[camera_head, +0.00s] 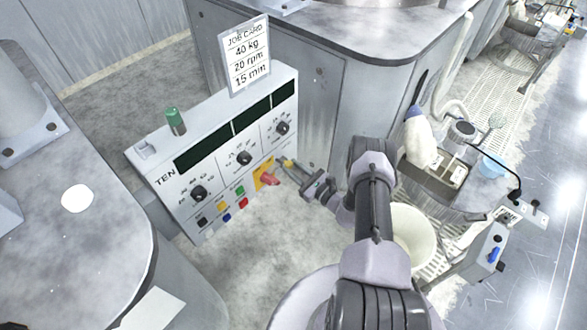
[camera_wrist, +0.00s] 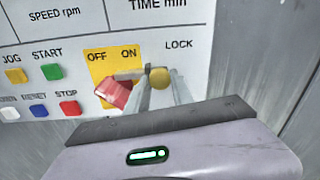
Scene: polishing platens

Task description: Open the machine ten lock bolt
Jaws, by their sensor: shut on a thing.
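The control panel labelled TEN (camera_head: 215,212) stands left of my gripper (camera_head: 292,167). The lock bolt's brass-yellow knob (camera_wrist: 160,78) sits under the word LOCK at the panel's right side. My gripper's fingers (camera_wrist: 163,82) are shut on this knob, one on each side; the knob also shows in the head view (camera_head: 287,162). A grey bar (camera_wrist: 128,74) runs left from the knob onto the yellow OFF/ON plate (camera_wrist: 98,62). The red switch handle (camera_wrist: 115,94) on that plate tilts down to the left, close beside the bar.
A job card (camera_head: 246,58) and a green lamp (camera_head: 176,121) stand on top of the panel. A grey platen table (camera_head: 70,250) is at left.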

